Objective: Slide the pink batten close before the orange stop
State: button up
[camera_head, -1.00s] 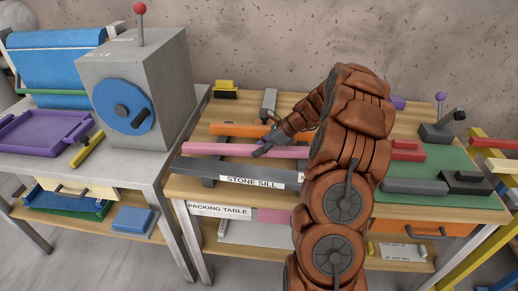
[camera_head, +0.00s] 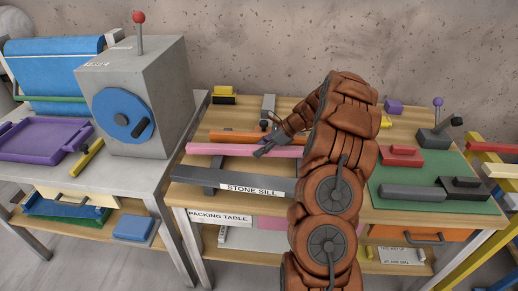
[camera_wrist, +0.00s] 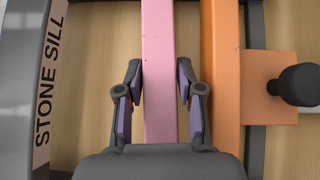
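The pink batten (camera_head: 216,148) lies on the table behind the dark stone sill, and its right part is hidden by my arm in the head view. The orange stop (camera_head: 222,136) is a long bar lying behind it, roughly parallel. In the wrist view a narrow strip of wood shows between the pink batten (camera_wrist: 158,70) and the orange stop (camera_wrist: 220,70). My gripper (camera_wrist: 160,78) is open, with one finger on each side of the batten. The right finger is in the gap between batten and stop. Whether either finger touches the batten is unclear.
The stone sill (camera_head: 206,178) runs along the table's front. An orange plate with a black knob (camera_wrist: 299,85) adjoins the stop. A green mat (camera_head: 438,163) with red and dark blocks lies at the right. A grey machine (camera_head: 165,75) stands on the left table.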

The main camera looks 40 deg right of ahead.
jog(key=o, duration=0.4)
jog(key=v, duration=1)
jog(key=shift+s+d+r, duration=0.2)
jog(key=shift+r, duration=0.1)
jog(key=shift+s+d+r, duration=0.3)
jog(key=shift+r, duration=0.1)
jog(key=shift+a, duration=0.1)
